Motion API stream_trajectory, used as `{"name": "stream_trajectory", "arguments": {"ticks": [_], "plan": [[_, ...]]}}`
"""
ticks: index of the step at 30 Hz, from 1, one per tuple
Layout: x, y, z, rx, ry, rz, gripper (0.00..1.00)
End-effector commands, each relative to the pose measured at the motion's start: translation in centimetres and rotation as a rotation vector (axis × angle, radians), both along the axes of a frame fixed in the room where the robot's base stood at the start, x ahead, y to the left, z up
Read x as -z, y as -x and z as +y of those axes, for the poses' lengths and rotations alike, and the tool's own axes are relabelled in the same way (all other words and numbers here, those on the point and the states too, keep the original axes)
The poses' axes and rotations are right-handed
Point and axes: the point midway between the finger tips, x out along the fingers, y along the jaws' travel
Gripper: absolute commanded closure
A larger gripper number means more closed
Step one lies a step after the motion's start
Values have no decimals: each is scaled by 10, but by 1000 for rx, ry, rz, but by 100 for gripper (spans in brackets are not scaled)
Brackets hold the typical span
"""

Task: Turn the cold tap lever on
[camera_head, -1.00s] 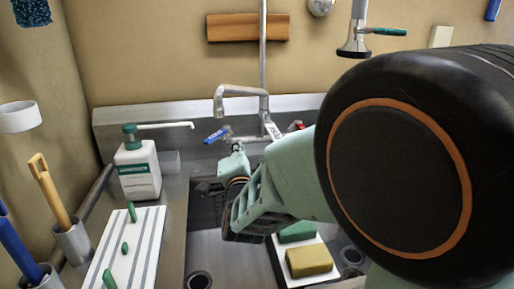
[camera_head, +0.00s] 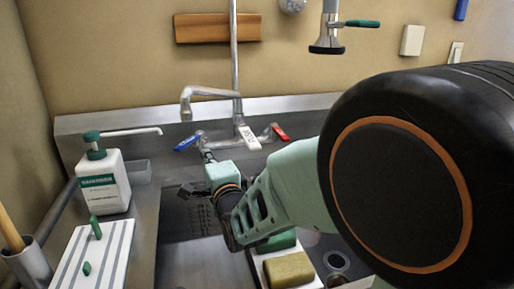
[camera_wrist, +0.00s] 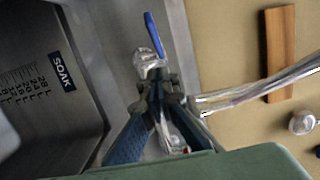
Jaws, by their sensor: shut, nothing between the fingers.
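The cold tap lever is the blue lever (camera_head: 187,141) at the left end of the wall tap (camera_head: 212,92); it also shows in the wrist view (camera_wrist: 154,35), pointing away from the valve body (camera_wrist: 148,64). My gripper (camera_head: 206,155) is just below and right of the blue lever in the head view. In the wrist view its fingertips (camera_wrist: 158,88) are together with nothing held, close to the valve body; I cannot tell whether they touch it. The red lever (camera_head: 280,131) is at the tap's right end. A white tag (camera_head: 249,138) hangs between the levers.
The sink basin (camera_head: 185,262) lies below my gripper, with a SOAK label (camera_wrist: 62,72) on its wall. A soap bottle (camera_head: 104,185) stands at left. A yellow sponge (camera_head: 290,270) lies at the front. A spray head (camera_head: 327,42) hangs at upper right.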

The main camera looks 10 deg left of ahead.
Motion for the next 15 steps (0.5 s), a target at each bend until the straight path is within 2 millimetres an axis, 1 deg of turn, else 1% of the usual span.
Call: {"name": "stream_trajectory", "arguments": {"ticks": [1,4,6,9,15], "plan": [[0,-8,7,-1,1,-1,100],[0,-22,16,0,2,-1,100],[0,-20,30,-4,0,0,100],[0,-22,41,-2,0,0,100],[0,-25,52,0,0,0,100]]}}
